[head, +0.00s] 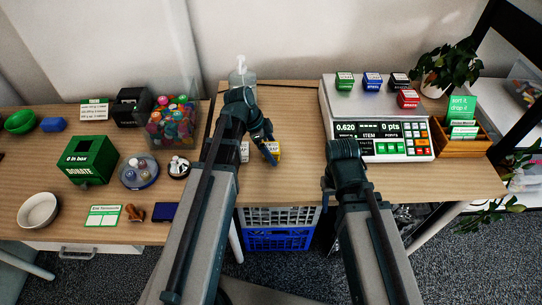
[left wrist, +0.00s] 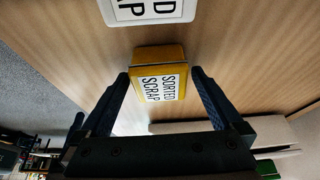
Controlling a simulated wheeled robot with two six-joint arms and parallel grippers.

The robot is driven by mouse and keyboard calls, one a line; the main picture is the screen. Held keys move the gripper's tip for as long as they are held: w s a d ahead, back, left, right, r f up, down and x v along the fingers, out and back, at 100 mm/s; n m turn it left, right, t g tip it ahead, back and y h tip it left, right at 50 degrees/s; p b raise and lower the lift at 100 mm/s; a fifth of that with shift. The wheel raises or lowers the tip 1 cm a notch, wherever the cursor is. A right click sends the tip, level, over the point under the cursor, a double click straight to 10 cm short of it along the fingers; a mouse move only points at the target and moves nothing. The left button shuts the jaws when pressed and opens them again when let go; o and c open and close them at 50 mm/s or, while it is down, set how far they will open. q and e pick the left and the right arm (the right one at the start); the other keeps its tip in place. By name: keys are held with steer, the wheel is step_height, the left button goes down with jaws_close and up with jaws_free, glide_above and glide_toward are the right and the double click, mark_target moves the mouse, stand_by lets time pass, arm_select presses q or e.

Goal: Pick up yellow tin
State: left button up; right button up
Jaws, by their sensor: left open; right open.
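The yellow tin (left wrist: 144,55) lies between the two spread fingers of my left gripper (left wrist: 160,80) in the left wrist view. Its white label reads "SORTED SCRAP". The fingers are open, one on each side of the tin; I cannot tell whether they touch it. In the head view the yellow tin (head: 274,156) stands on the wooden table, partly covered by my left gripper (head: 266,150). The end of my right arm (head: 345,160) is in front of the scale, away from the tin; its fingers are hard to make out.
A white tin (head: 244,152) stands just left of the yellow one. A scale (head: 384,148) with several small tins is on the right. A pump bottle (head: 242,76) stands behind my left arm. A blue crate (head: 278,240) is under the table. A candy box (head: 172,128) is at left.

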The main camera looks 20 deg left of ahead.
arm_select(q)
steer(key=shift+r, duration=0.1)
jaws_close()
stand_by(0.4)
steer(key=shift+r, duration=0.1)
arm_select(e)
steer(key=shift+r, duration=0.2)
